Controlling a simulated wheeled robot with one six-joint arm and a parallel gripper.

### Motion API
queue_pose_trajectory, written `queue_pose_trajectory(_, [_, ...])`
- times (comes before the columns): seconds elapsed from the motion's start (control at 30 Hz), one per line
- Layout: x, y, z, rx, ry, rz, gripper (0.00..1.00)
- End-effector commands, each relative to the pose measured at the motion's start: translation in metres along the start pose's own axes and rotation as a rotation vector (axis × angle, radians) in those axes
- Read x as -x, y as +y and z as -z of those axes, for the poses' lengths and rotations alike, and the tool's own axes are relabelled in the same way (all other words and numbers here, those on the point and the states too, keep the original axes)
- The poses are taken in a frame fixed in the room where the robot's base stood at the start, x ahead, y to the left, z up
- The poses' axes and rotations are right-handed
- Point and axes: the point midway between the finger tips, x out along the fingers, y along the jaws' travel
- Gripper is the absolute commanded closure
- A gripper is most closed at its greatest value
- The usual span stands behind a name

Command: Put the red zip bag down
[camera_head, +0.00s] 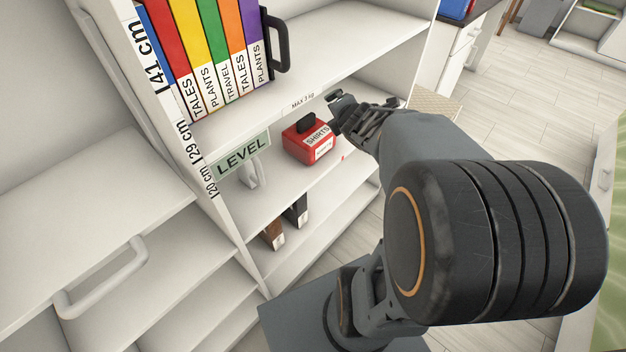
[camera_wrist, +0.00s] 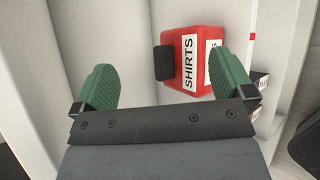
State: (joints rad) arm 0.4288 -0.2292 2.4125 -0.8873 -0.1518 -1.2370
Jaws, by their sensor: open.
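The red zip bag (camera_head: 310,140), with a black handle and a white "SHIRTS" label, sits on a middle shelf (camera_head: 262,202) of the white shelf unit. In the wrist view the bag (camera_wrist: 197,62) lies just beyond my fingertips, nearer the right finger. My gripper (camera_head: 342,110) is at the right of the bag in the head view, with nothing held. In the wrist view my gripper (camera_wrist: 163,82) shows two green finger pads spread wide apart. I cannot tell whether the right finger touches the bag.
Books (camera_head: 215,50) in several colours stand on the shelf above, with a black bookend. A "LEVEL" sign (camera_head: 242,152) is left of the bag. Brown and black items (camera_head: 273,234) stand on the shelf below. A white cabinet handle (camera_head: 100,280) sticks out at lower left. Open floor (camera_head: 525,90) lies right.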

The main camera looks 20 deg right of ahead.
Motion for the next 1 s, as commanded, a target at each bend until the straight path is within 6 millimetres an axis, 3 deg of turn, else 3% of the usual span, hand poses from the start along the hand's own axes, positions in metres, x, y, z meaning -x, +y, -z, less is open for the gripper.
queue_pose_trajectory(0.1, [0.025, -0.013, 0.029, -0.54, -0.053, 0.185, 0.01])
queue_pose_trajectory(0.2, [0.05, -0.029, 0.061, -0.947, -0.101, 0.36, 0.01])
queue_pose_trajectory(0.4, [0.1, -0.054, 0.12, -1.462, -0.206, 0.684, 0.01])
queue_pose_trajectory(0.6, [0.128, -0.063, 0.148, -1.652, -0.285, 0.858, 0.01])
queue_pose_trajectory(1.0, [0.133, -0.063, 0.151, -1.678, -0.3, 0.884, 0.01])
